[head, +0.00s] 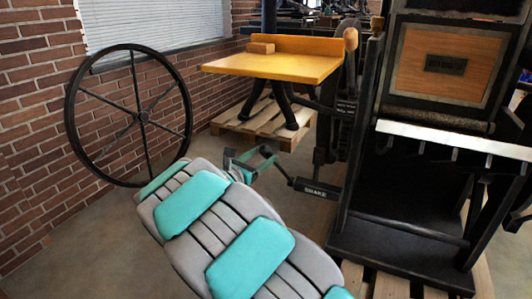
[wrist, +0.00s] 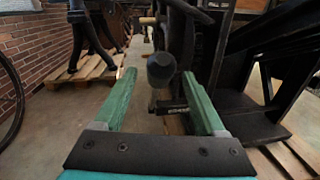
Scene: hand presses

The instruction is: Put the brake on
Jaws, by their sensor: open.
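The brake is a dark lever (head: 318,158) low on the left side of the black press, with a lettered bar (head: 316,189) at its foot. The lettering seems to read BRAKE. In the wrist view its dark rounded knob (wrist: 161,68) shows between and beyond my green fingers, with the lettered bar (wrist: 176,108) below it. My gripper (head: 271,156) is open and empty, to the left of the lever in the head view. The fingers appear apart from the knob; the exact gap is hard to tell.
The black press (head: 400,225) stands at right on a wooden pallet (head: 390,284). A yellow-topped table (head: 285,65) stands on another pallet (head: 262,128) behind. A large spoked wheel (head: 72,110) is by the brick wall at left. Bare floor lies between.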

